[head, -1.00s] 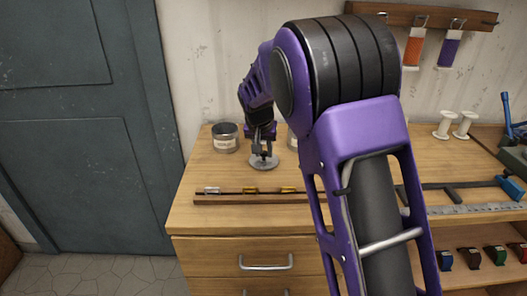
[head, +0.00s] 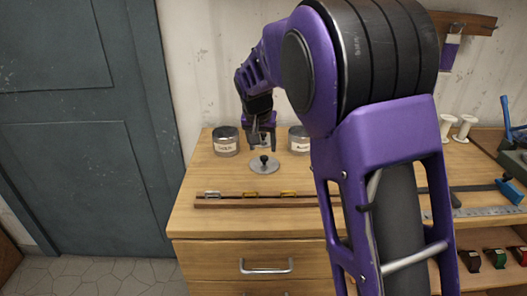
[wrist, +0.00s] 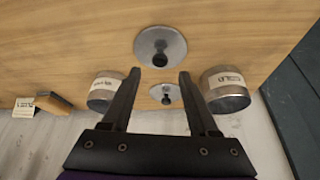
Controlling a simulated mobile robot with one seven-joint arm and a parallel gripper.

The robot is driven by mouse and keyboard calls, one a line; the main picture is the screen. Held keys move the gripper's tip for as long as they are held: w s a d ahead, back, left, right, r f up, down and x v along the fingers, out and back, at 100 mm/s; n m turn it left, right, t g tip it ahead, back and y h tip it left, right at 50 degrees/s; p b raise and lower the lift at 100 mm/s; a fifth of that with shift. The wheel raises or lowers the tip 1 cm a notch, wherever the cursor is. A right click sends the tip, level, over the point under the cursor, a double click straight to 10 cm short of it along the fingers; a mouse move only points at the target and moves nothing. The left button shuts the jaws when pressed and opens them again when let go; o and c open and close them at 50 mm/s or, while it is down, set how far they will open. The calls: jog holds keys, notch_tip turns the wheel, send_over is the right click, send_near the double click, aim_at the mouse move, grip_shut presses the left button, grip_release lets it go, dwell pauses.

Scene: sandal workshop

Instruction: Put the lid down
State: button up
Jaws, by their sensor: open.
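The round grey metal lid (head: 258,168) with a black knob lies flat on the bench top; the wrist view shows it whole (wrist: 148,50). My gripper (head: 261,146) is open and empty, a little above and behind the lid. In the wrist view its two fingers (wrist: 159,75) are spread, with the lid beyond their tips and clear of them. A labelled tin stands left of my gripper (head: 226,147) and another stands right of it (head: 299,145). Between the fingers a second knobbed lid (wrist: 157,95) shows, apparently on a third tin mostly hidden behind my gripper.
A wooden strip (head: 230,203) with several small metal pieces lies near the bench's front edge. White spools (head: 463,128) and a ruler (head: 475,211) are at right. My arm hides the middle of the bench. Bare bench top surrounds the lid.

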jog(key=v, duration=0.6)
jog(key=shift+s+r+p, duration=0.2)
jog(key=shift+r+p, duration=0.1)
